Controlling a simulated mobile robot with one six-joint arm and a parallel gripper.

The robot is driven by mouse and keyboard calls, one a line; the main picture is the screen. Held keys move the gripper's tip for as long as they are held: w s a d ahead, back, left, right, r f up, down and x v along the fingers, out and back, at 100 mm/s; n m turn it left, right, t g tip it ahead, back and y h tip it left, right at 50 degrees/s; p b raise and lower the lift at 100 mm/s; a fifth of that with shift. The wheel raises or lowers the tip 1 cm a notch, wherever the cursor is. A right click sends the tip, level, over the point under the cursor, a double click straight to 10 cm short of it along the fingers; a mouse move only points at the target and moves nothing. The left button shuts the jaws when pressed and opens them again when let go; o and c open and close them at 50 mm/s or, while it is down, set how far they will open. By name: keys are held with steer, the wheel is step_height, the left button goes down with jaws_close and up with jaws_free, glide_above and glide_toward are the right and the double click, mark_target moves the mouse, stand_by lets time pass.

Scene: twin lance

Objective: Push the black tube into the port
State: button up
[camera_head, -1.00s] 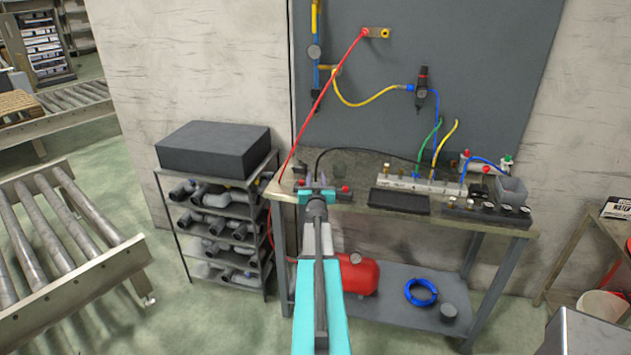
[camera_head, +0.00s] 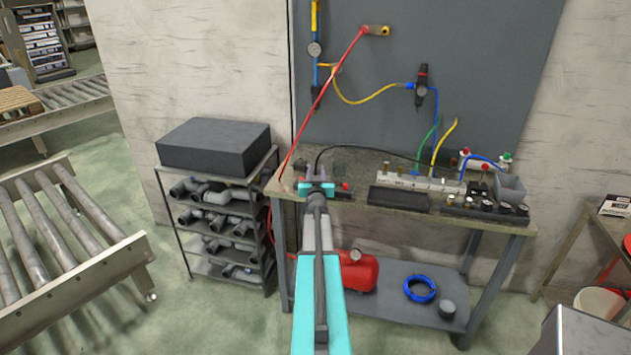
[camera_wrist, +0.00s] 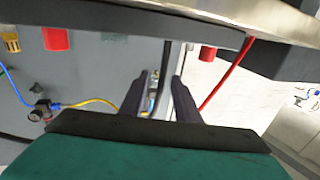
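The black tube (camera_head: 370,148) arcs over the bench from near my gripper to the right, passing behind the green and yellow tubes. Its left end is hidden at my gripper. A pale manifold block (camera_head: 420,184) with several ports stands on the bench; I cannot tell which port is meant. My gripper (camera_head: 316,174) is over the left end of the bench. In the wrist view, its dark fingers (camera_wrist: 161,92) stand apart. A black tube length (camera_wrist: 164,80) shows between or beyond them, with gaps on both sides; contact is not visible.
A red cord (camera_head: 323,95) slants from the wall board to the bench's left end. A black tray (camera_head: 399,199) lies in front of the manifold. A dark fitting rack (camera_head: 485,211) stands at right. A shelf of pipes (camera_head: 220,182) stands left of the bench.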

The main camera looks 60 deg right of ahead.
jaws_close()
steer(key=shift+r, duration=0.15)
steer(key=shift+r+b, duration=0.85)
steer(key=shift+r, duration=0.25)
steer(key=s+a+r, duration=0.1)
steer(key=s+a, duration=0.3)
steer(key=s, duration=0.3)
steer(key=s+a+r, duration=0.1)
steer(key=s+a, duration=0.3)
steer(key=s, duration=0.3)
steer(key=shift+r+b, duration=0.25)
steer(key=shift+b, duration=0.1)
steer(key=shift+w, duration=0.1)
